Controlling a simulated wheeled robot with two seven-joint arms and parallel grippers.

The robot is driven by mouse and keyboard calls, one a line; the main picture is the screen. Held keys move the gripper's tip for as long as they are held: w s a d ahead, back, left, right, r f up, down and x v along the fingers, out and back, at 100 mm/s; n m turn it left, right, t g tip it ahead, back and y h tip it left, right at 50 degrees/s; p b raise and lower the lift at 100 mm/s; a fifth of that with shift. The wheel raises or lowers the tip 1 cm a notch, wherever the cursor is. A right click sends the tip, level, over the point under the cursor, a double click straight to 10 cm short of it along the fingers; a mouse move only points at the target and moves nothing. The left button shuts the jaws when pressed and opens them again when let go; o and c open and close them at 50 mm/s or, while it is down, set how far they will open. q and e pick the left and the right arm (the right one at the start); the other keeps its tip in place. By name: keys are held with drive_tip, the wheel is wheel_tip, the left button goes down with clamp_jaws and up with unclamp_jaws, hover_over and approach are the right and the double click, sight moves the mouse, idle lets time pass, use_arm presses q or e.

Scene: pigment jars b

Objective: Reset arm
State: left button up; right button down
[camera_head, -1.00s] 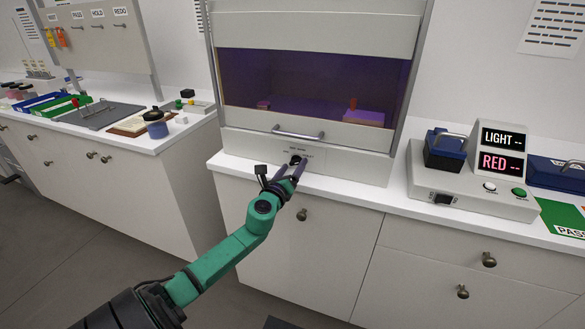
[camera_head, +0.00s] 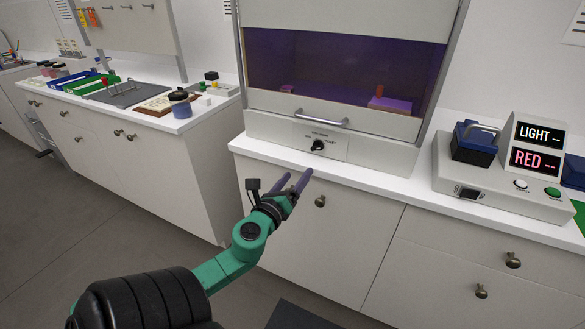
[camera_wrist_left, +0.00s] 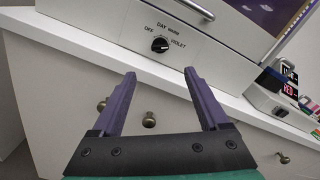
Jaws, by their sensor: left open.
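My left gripper (camera_head: 291,183) is open and empty, in front of the counter edge and below the knob. It also shows in the left wrist view (camera_wrist_left: 160,75), its two purple fingers spread with nothing between them. The black rotary knob (camera_head: 317,146) is on the front panel of the viewing cabinet, apart from the fingers. In the left wrist view the knob (camera_wrist_left: 160,45) has the labels OFF, DAY and VIOLET around it. The cabinet (camera_head: 345,75) glows violet inside. My right gripper is not in view.
A white meter (camera_head: 500,183) reading LIGHT and RED stands on the counter at right, with a dark blue block (camera_head: 473,148) on it. A jar (camera_head: 180,104), trays and a board are on the left counter. Drawer knobs (camera_head: 320,201) stick out below the counter. Floor at left is clear.

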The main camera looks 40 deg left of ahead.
use_arm(q)
drive_tip(key=shift+s+d, duration=0.2)
drive_tip(key=shift+s, duration=0.5)
drive_tip(key=s+a+f+n+g, duration=0.1)
drive_tip(key=s+f+n+g, duration=0.25)
drive_tip(key=f, duration=0.75)
drive_tip(key=s+a+f+n+g+h+p, duration=0.1)
drive_tip(key=s+f+n+g, duration=0.3)
drive_tip(key=f, duration=0.8)
drive_tip(key=s+a+f+n+g, duration=0.15)
drive_tip(key=f+n, duration=0.35)
drive_tip(key=f, duration=0.6)
drive_tip(key=s+d+f+n+g+h, duration=0.2)
drive_tip(key=s+d+f+n, duration=0.3)
drive_tip(key=s+d+f, duration=0.3)
drive_tip(key=s+d+f+n+g+h, duration=0.2)
drive_tip(key=s+d+f+n+g, duration=0.3)
drive_tip(key=s+d+f, duration=0.3)
drive_tip(key=s+f+n+p, duration=0.1)
drive_tip(key=s+f, duration=0.3)
drive_tip(key=s, duration=0.3)
drive_tip(key=shift+s+d+f+h, duration=0.2)
drive_tip(key=shift+d+f+h, duration=0.1)
drive_tip(key=shift+h, duration=0.1)
drive_tip(key=shift+r, duration=0.1)
